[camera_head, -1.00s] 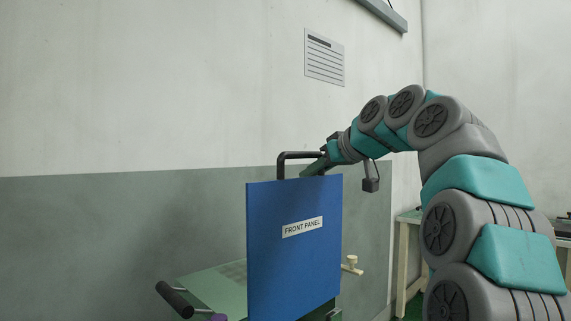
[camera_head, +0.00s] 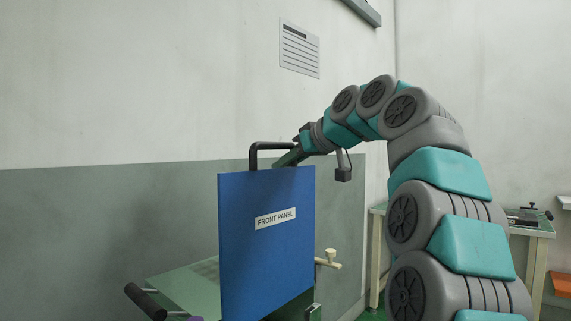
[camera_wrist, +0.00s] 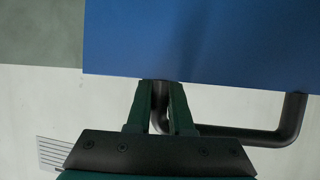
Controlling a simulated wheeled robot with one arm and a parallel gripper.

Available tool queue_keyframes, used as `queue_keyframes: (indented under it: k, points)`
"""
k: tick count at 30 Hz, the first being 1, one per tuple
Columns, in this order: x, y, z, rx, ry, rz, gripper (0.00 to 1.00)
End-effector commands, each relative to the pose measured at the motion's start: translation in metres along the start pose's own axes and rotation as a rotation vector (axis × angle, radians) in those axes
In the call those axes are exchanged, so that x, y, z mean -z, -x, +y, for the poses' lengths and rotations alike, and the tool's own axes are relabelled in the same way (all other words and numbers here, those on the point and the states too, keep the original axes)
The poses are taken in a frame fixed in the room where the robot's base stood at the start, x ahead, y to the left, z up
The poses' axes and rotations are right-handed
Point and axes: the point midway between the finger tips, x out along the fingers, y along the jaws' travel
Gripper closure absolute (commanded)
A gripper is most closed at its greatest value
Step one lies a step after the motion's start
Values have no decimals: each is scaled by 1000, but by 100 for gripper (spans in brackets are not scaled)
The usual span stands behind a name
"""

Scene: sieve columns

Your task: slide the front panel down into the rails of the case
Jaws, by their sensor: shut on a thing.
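The blue front panel (camera_head: 266,240), with a white label reading FRONT PANEL, hangs upright in the head view. My gripper (camera_head: 285,160) is at the black handle (camera_head: 254,155) on its top edge. In the wrist view, the green fingers of my gripper (camera_wrist: 161,92) are shut on one leg of the handle (camera_wrist: 250,136), close to the edge of the panel (camera_wrist: 210,40). A green body (camera_head: 190,280), apparently the case, stands low behind the panel. The panel hides much of it; its rails and the panel's bottom edge cannot be made out.
A black-gripped bar (camera_head: 144,301) sticks out at the left of the green body. A pale knob (camera_head: 330,254) on a wooden piece stands at its right. A bench (camera_head: 530,228) with tools is at the far right.

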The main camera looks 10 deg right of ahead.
Motion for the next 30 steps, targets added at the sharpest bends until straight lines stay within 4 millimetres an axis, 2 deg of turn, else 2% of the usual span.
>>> queue_keyframes:
  k: [15,30]
  points:
    - [-40,-19,0,1,0,2,100]
    - [-44,-21,0,0,0,2,100]
